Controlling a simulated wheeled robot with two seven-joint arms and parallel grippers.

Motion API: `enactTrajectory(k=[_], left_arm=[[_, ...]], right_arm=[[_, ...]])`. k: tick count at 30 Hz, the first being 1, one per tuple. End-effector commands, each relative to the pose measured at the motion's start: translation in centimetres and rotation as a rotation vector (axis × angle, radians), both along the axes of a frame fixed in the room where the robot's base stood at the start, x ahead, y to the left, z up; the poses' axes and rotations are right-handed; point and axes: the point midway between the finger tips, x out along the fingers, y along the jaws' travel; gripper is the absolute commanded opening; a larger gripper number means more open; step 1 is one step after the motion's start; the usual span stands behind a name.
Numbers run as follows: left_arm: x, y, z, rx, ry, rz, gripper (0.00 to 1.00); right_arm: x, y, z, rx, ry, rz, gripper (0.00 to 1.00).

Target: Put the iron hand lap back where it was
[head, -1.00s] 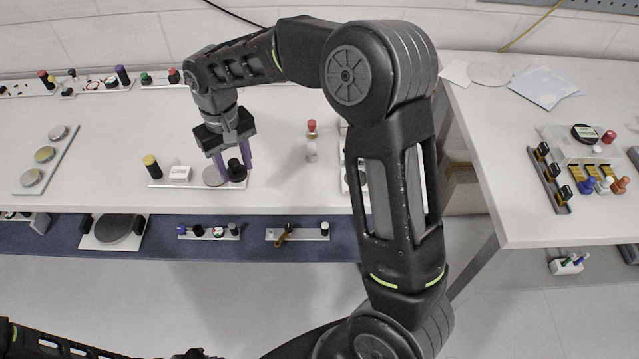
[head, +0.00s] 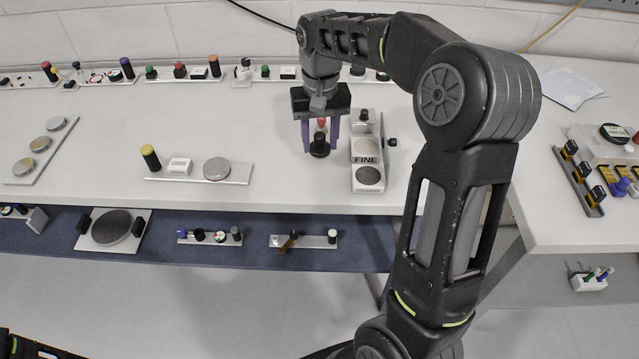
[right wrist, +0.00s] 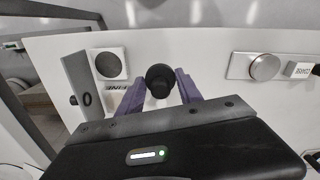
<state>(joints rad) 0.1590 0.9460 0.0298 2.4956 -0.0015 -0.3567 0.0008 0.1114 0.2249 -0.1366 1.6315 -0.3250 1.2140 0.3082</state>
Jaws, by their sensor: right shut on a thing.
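The iron hand lap (head: 319,146) appears to be the black knobbed piece between the fingers of my right gripper (head: 321,140). The gripper is shut on it, fingers pointing down, left of the grey FINE fixture (head: 358,186). In the right wrist view, the black piece (right wrist: 159,80) sits between the purple fingers (right wrist: 158,92). Its height above the table is hard to tell. A white tray (head: 190,180) left of the gripper carries a yellow-topped cylinder (head: 150,157), a white block (head: 179,166) and a round grey disc (head: 216,168). My left gripper is out of view.
A tray with several grey discs (head: 40,145) lies at far left. Small fixtures line the back of the table. The table between the white tray and the FINE fixture is mostly clear.

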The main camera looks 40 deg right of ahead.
Motion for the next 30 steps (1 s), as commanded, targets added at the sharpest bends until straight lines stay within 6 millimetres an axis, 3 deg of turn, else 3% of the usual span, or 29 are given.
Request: enactTrajectory(k=[5,13,24,30], left_arm=[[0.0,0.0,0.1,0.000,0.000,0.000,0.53],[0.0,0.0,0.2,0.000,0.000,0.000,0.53],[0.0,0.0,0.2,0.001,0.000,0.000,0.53],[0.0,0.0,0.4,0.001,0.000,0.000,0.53]], right_arm=[[0.0,0.0,-0.8,0.000,0.002,0.001,0.00],[0.0,0.0,-4.7,0.000,0.001,0.001,0.00],[0.0,0.0,-5.3,0.000,0.000,0.002,0.00],[-0.1,0.0,-8.1,0.000,0.004,0.001,0.00]])
